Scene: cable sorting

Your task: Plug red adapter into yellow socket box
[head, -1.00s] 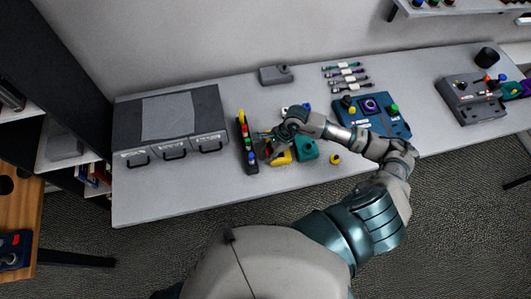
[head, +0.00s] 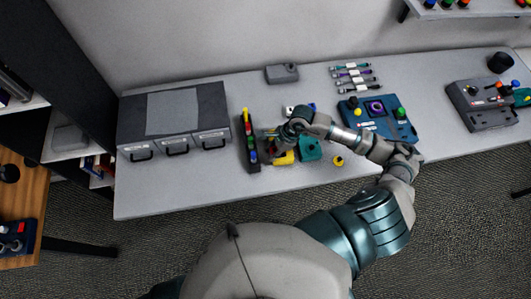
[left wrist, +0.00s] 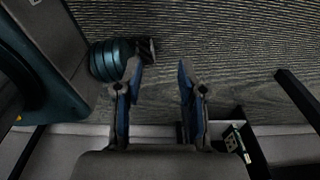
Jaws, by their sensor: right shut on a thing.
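My right gripper (head: 270,138) is over the table just right of a dark strip (head: 251,152) that holds small yellow, red, green and blue pieces. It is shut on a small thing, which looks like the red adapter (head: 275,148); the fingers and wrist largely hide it. A yellow block (head: 285,158), which looks like the yellow socket box, lies just below my right wrist, partly covered by it. I cannot tell whether adapter and box touch. My left gripper (left wrist: 160,70) is open and empty above the carpet in the left wrist view.
A teal box (head: 309,150) stands right of the yellow block, and a small yellow knob (head: 338,161) lies farther right. A grey drawer unit (head: 205,104) fills the table's left end. A blue panel (head: 385,125) and several cables (head: 352,73) are behind my right arm.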

